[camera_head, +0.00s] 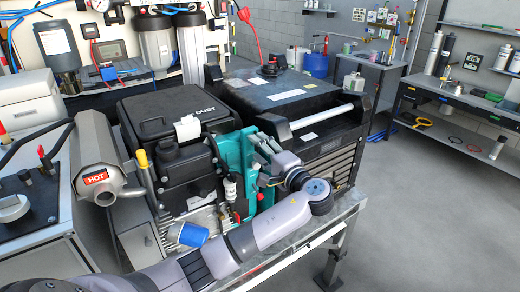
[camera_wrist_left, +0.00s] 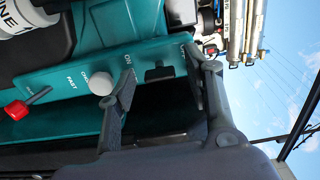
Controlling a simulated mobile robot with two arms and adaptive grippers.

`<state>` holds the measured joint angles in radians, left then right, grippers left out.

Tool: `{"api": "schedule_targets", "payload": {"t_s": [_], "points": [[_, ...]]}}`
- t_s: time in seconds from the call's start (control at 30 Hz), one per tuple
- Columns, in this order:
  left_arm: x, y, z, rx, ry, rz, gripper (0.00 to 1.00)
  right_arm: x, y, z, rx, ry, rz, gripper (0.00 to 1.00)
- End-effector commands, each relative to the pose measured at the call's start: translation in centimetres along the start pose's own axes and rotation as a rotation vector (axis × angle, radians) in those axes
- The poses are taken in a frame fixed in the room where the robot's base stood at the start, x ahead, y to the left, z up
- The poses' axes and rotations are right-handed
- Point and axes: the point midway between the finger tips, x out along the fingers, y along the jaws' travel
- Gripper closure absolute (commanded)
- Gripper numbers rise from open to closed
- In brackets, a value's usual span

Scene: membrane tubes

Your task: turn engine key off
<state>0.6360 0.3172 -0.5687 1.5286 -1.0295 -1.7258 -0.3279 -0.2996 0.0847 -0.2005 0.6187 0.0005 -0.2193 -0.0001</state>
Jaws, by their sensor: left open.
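The engine (camera_head: 165,110) is black and grey with a teal control panel (camera_head: 233,160) on its right side. In the left wrist view the teal panel (camera_wrist_left: 60,78) carries a small black key (camera_wrist_left: 159,73) close to an ON label. My left gripper (camera_head: 264,150) faces this panel from the right. In the left wrist view my left gripper (camera_wrist_left: 160,62) is open, one finger on each side of the key. I cannot tell whether either finger touches it. The key is hidden in the head view. My right gripper is not in view.
A grey choke knob (camera_wrist_left: 101,83) and a red-tipped lever (camera_wrist_left: 17,109) sit left of the key. A muffler marked HOT (camera_head: 97,160) stands left of the engine. A black generator (camera_head: 295,105) stands close on the right. The floor (camera_head: 440,220) at right is clear.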

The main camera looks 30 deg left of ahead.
Motion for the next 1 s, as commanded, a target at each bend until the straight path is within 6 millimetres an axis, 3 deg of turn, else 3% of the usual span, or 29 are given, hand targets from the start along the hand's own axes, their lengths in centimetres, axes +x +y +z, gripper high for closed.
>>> {"api": "schedule_targets", "payload": {"t_s": [0.53,0.7,1.0], "points": [[-10.1,0.1,-0.1,0.0,0.004,0.003,0.53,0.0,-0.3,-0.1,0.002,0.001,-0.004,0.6],[-11.5,0.0,-0.1,-0.001,0.002,0.001,0.53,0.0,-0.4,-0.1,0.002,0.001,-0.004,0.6],[-11.7,0.0,0.0,-0.001,0.001,0.0,0.53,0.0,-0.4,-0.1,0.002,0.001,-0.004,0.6]]}}
